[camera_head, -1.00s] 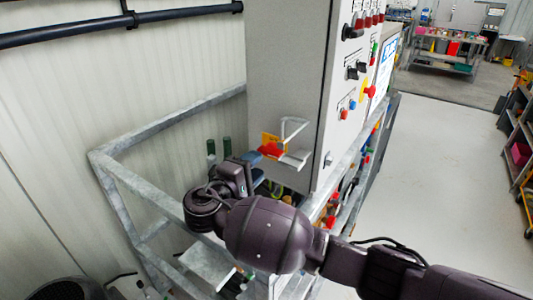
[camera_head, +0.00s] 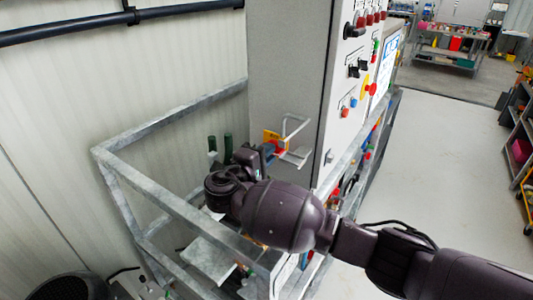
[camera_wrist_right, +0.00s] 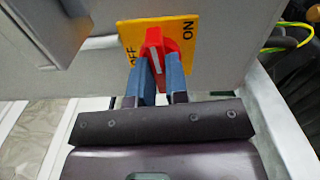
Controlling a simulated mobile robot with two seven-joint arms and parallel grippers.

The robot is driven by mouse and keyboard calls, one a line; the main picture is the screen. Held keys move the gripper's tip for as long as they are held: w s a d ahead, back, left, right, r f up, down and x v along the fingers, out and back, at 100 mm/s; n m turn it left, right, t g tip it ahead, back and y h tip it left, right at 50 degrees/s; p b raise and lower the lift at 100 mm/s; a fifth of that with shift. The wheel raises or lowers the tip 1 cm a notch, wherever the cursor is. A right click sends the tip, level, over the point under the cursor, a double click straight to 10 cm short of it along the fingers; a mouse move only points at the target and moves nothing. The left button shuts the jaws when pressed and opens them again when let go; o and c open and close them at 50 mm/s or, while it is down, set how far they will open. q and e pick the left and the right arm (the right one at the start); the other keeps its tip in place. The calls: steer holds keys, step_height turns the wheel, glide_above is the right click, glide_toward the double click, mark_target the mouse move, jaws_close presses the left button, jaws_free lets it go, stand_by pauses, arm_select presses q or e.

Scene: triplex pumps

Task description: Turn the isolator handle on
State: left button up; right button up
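The red isolator handle (camera_wrist_right: 154,52), with a white line on it, stands out from a yellow plate (camera_wrist_right: 128,28) marked OFF at left and ON at right. In the head view the plate (camera_head: 271,137) shows on the side of the grey cabinet (camera_head: 285,75), and the handle is mostly hidden. My right gripper (camera_wrist_right: 160,78) has one blue finger on each side of the handle, close against it, and appears shut on it. The handle stands roughly upright in the wrist view; its exact setting is unclear. My left gripper is not in view.
A white bracket (camera_head: 296,140) juts out beside the plate. A grey metal frame rail (camera_head: 180,205) runs below my right arm. The cabinet front carries knobs and buttons (camera_head: 370,89). Green posts (camera_head: 228,147) stand behind the gripper. Open floor (camera_head: 450,170) lies to the right.

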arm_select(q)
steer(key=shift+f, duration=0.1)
arm_select(e)
jaws_close()
arm_select(q)
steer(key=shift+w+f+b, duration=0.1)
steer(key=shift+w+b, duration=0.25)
steer(key=shift+b, duration=0.45)
arm_select(e)
steer(key=shift+m, duration=0.7)
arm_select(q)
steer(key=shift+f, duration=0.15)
arm_select(e)
steer(key=o, duration=0.7)
jaws_free()
steer(key=shift+o, duration=0.2)
arm_select(q)
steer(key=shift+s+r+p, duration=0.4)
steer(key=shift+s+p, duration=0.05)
steer(key=shift+p, duration=0.55)
arm_select(e)
steer(key=v, duration=1.1)
steer(key=shift+w, duration=0.1)
